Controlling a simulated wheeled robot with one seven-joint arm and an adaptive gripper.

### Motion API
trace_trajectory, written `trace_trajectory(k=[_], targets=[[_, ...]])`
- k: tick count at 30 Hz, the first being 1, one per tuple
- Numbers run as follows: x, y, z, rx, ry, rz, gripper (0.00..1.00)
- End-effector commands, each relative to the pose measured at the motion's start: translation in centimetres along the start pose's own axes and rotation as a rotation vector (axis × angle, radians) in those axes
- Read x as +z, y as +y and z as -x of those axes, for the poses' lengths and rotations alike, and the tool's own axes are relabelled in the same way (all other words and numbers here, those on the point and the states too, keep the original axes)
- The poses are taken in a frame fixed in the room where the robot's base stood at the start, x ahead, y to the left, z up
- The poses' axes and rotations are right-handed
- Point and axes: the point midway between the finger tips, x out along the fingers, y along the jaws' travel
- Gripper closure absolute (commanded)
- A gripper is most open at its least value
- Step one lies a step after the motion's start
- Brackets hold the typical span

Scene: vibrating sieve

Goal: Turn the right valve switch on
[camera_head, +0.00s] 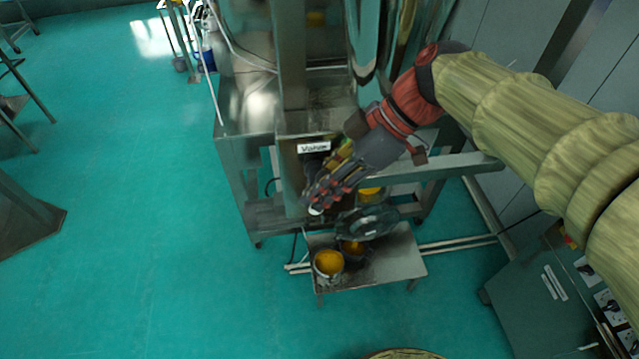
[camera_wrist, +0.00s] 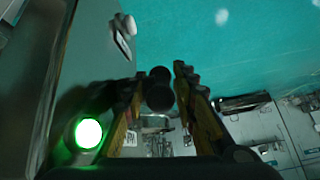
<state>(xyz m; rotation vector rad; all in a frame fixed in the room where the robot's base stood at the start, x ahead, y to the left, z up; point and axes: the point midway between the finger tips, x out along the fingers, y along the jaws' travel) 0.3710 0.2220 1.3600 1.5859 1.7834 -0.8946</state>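The steel valve box (camera_head: 290,165) carries a white label reading "Valve" (camera_head: 313,146); my gripper (camera_head: 322,194) is in front of it and hides much of its face. In the wrist view, my gripper (camera_wrist: 163,72) has its two fingers apart. A dark rounded knob (camera_wrist: 158,92) shows between them, close to the left finger with a gap to the right finger. It looks like a valve switch, but I cannot tell whether it is touched or how it is set. Another switch with a pale end (camera_wrist: 122,35) sticks out of the panel at upper left. A green lamp (camera_wrist: 88,133) glows on the panel.
Below the box, a low steel stand (camera_head: 385,268) holds a bucket of orange material (camera_head: 328,263) and other containers. A round dark lid-like part (camera_head: 367,222) is just under my gripper.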

Motion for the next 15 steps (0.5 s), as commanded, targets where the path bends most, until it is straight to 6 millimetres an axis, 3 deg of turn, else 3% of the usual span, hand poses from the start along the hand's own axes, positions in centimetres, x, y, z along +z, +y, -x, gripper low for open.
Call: trace_trajectory(k=[15], targets=[[-0.05,0.12,0.89,0.004,0.000,0.001,0.65]])
